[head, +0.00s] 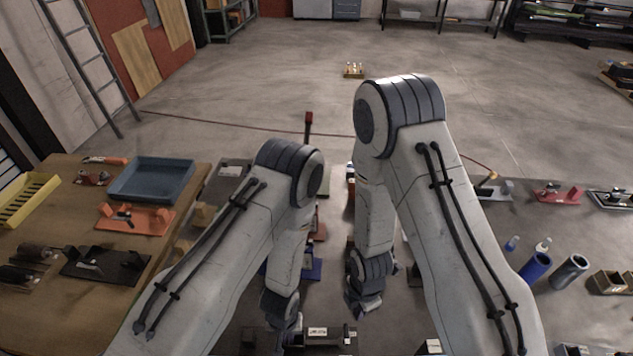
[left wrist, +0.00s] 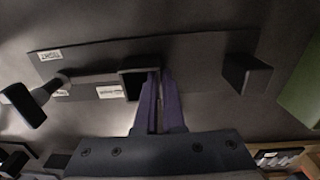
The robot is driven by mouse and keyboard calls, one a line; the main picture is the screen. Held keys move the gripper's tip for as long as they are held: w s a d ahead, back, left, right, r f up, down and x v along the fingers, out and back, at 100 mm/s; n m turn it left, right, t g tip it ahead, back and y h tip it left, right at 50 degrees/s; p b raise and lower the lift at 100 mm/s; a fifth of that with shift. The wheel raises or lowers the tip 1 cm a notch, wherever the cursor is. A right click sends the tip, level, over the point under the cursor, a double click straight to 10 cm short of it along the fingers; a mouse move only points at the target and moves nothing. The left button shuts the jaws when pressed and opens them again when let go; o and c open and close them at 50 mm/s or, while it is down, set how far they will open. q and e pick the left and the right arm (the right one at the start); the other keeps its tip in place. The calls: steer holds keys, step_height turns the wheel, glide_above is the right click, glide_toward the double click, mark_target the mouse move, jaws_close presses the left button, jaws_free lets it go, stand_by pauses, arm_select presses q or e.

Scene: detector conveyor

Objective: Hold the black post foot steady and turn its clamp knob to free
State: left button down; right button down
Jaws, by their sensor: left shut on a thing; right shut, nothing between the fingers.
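The black post foot (left wrist: 200,60) is a flat dark plate with white labels in the left wrist view. A square upright bracket (left wrist: 140,68) stands at its middle and a dark block (left wrist: 246,76) at its right end. A black knob on a short stem (left wrist: 22,106) is at its left. My left gripper (left wrist: 155,76) is shut on one wall of the middle bracket. In the head view the foot (head: 322,340) is low in the picture, partly hidden by my left gripper (head: 284,340). My right gripper (head: 356,310) is shut and empty, above and right of the foot.
A wooden table (head: 150,185) on the left holds a blue tray (head: 152,180), an orange fixture (head: 135,219) and black parts. My arms hide much of the middle.

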mark_target(346, 338)
steer(key=shift+r, duration=0.7)
step_height(346, 338, down, 6)
steer(key=s+d, duration=0.1)
steer(key=s, duration=0.2)
steer(key=shift+d, duration=0.3)
steer(key=shift+w+a, duration=0.1)
steer(key=shift+a, duration=0.5)
stand_by(0.9)
steer(key=shift+w+a, duration=0.1)
steer(key=shift+w, duration=0.45)
steer(key=shift+w+a, duration=0.15)
steer(key=shift+w, duration=0.2)
